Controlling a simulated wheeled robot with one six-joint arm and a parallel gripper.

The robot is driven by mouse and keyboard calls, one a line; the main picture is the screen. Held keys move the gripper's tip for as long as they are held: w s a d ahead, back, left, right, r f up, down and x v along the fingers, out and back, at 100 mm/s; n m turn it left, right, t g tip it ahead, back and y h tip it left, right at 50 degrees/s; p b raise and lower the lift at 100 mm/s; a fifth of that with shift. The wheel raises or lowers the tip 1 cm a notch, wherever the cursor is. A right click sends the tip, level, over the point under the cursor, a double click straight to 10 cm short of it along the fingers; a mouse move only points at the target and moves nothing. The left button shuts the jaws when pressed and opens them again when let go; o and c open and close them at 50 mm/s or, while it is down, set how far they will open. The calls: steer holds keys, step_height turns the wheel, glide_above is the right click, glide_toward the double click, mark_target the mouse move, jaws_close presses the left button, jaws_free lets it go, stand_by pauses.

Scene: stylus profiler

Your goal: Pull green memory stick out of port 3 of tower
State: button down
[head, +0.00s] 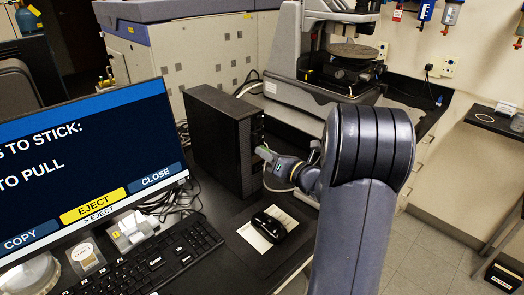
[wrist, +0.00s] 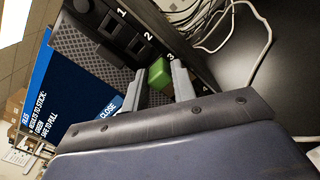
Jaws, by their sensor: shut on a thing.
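The black tower (head: 222,140) stands upright on the desk right of the monitor. In the wrist view its front panel (wrist: 95,55) shows ports numbered 1 to 4 in a row. The green memory stick (wrist: 158,73) is at port 3, beside the label 3. My gripper (wrist: 162,80) is shut on the stick, one grey finger on each side. In the head view my gripper (head: 266,156) is at the tower's front, and the stick is too small to make out there. How deep the stick sits in the port is hidden.
The monitor (head: 90,160) shows text with "TO PULL" and a highlighted EJECT button. A keyboard (head: 155,262), a black mouse (head: 269,226) on a pad and loose cables lie on the desk. The profiler (head: 345,60) stands behind. White cables (wrist: 225,30) run near the tower.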

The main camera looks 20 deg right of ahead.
steer(key=shift+s+d, duration=0.2)
steer(key=shift+s, duration=0.2)
steer(key=shift+v, duration=2.05)
steer(key=shift+s+d+r+p, duration=0.25)
steer(key=shift+s+r+p, duration=0.25)
steer(key=shift+s, duration=0.3)
steer(key=shift+s+d+r+p, duration=0.3)
steer(key=shift+s+r+p, duration=0.2)
steer(key=shift+s, duration=0.3)
steer(key=shift+s+d+r+p, duration=0.25)
steer(key=shift+s+r+p, duration=0.25)
steer(key=shift+s, duration=0.25)
